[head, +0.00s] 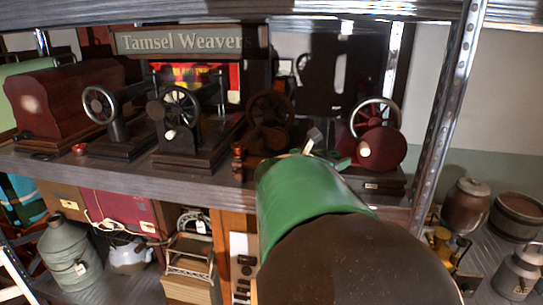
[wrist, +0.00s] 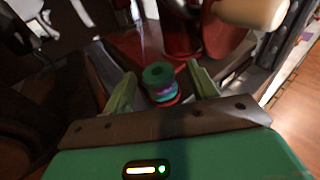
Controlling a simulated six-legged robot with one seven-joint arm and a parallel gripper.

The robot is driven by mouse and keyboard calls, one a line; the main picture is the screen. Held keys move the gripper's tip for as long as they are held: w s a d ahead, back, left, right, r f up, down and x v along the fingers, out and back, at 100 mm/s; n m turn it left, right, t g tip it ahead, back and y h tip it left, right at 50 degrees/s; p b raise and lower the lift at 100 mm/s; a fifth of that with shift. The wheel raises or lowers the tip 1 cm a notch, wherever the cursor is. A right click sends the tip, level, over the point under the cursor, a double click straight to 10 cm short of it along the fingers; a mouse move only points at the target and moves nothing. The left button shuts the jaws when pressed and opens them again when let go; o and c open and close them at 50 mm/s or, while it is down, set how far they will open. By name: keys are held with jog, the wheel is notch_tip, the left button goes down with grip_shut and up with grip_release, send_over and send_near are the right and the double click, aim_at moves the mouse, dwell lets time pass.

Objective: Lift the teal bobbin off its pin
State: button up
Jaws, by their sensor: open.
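The teal bobbin (wrist: 158,73) shows in the wrist view, with a teal top, a dark centre hole and a purple band lower down. It is upright on a red base beside a dark red machine (wrist: 190,28). My gripper (wrist: 161,71) is open, with one green finger on each side of the bobbin in the picture. I see gaps on both sides; I cannot tell how far the fingertips are above or in front of it. The pin is hidden. In the head view my green and brown arm covers much of this area, and I cannot make out the bobbin.
The dark red sewing machine (head: 378,148) with a handwheel stands at the shelf's right end, near a metal upright (head: 447,110). A pale rounded knob (wrist: 250,12) is close by.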

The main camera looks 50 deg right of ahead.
aim_at(338, 155)
jog(key=x, duration=0.3)
jog(key=shift+d, duration=0.15)
jog(key=shift+r, duration=0.1)
jog(key=c, duration=1)
jog(key=shift+r, duration=0.1)
jog(key=shift+c, duration=0.2)
jog(key=shift+r, duration=0.55)
notch_tip(338, 155, up, 2)
jog(key=shift+r, duration=0.2)
jog(key=f+v, duration=0.3)
jog(key=v, duration=1.4)
jog(key=shift+a, duration=0.65)
jog(key=shift+r, duration=0.55)
